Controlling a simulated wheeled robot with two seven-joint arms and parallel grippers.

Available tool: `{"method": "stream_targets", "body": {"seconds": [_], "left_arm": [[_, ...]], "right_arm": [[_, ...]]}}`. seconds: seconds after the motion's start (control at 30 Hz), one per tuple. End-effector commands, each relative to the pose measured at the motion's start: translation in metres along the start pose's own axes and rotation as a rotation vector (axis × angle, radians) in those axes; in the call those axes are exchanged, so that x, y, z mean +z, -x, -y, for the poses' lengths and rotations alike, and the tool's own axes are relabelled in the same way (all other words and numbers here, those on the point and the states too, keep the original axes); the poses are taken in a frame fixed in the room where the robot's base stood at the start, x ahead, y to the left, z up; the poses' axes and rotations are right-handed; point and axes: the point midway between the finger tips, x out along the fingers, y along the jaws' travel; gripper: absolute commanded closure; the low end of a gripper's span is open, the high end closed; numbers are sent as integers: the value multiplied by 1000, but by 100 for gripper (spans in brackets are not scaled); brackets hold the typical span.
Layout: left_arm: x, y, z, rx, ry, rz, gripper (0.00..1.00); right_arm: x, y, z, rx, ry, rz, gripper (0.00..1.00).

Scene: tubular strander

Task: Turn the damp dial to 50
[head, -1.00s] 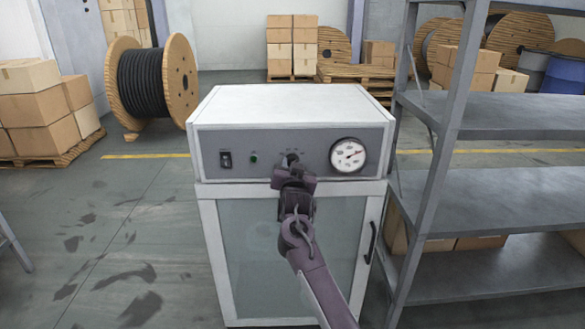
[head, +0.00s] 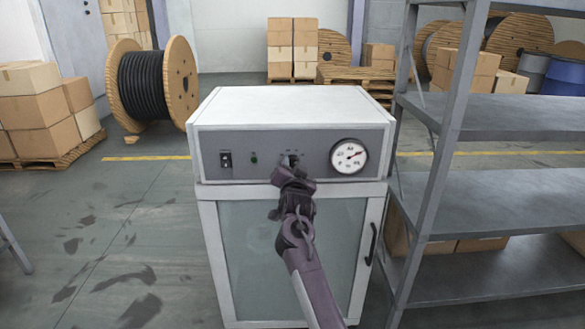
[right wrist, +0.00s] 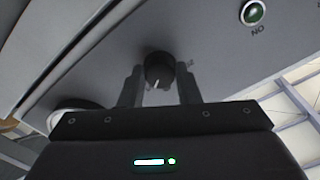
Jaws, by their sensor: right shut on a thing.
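The damp dial (right wrist: 158,70) is a small black round knob with a white pointer mark on the grey control panel (head: 225,140) of the white cabinet. In the head view the dial (head: 293,159) is mostly hidden by my right gripper (head: 291,167). My right gripper is shut on the dial, with one finger on each side in the right wrist view (right wrist: 159,82). The dial's scale is too small and covered to read. My left gripper is not in view.
A round white gauge (head: 349,156) is right of the dial. A green lamp (head: 254,157) and a black switch (head: 226,159) are to its left. A grey metal shelf (head: 490,190) stands close on the right.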

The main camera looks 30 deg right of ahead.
Motion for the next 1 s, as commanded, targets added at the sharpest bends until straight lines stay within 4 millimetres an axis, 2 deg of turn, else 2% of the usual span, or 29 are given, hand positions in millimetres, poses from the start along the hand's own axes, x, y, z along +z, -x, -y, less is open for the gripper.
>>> {"method": "stream_targets", "body": {"seconds": [0.07,0.1,0.23,0.57,0.67,1.0], "left_arm": [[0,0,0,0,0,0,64],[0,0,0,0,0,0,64],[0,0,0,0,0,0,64],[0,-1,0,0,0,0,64],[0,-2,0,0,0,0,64],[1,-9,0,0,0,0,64]], "right_arm": [[0,0,0,1,-2,0,93],[0,0,0,1,-2,0,65],[0,0,0,1,-1,0,48],[0,3,0,0,-1,-1,48],[2,13,0,-1,-1,0,48],[2,66,0,0,-2,1,48]]}}
